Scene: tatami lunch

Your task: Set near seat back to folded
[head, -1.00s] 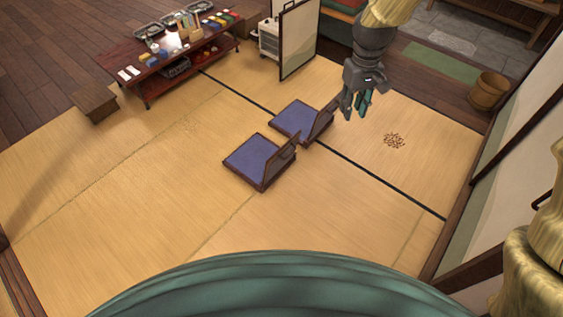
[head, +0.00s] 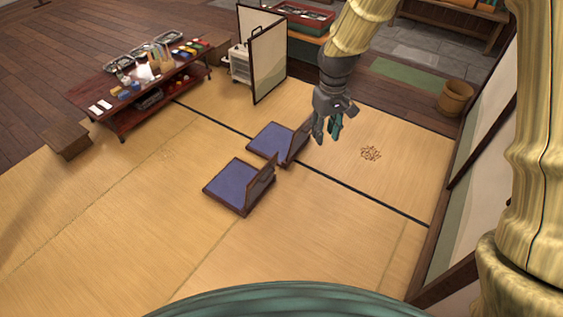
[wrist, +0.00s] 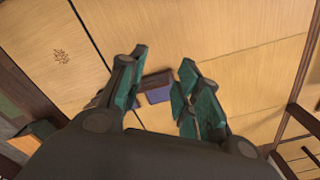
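The near seat (head: 230,184) is a low floor chair with a blue cushion on the tatami. Its brown wooden back (head: 261,184) stands up, tilted, on the right side of the cushion. The far seat (head: 268,140) is alike, just behind it, with its back (head: 298,141) also raised. My gripper (head: 326,137) is open and empty, above and to the right of the far seat's back in the head view. In the wrist view, my gripper's fingers (wrist: 160,88) are apart, and a seat with a blue cushion (wrist: 158,96) shows beyond them, partly hidden; I cannot tell which.
A low red-brown table (head: 125,115) with dishes stands at the back left, a small wooden stool (head: 67,142) beside it. A folding screen (head: 270,70) and a wooden bucket (head: 455,98) stand at the back. The tatami around the seats is clear.

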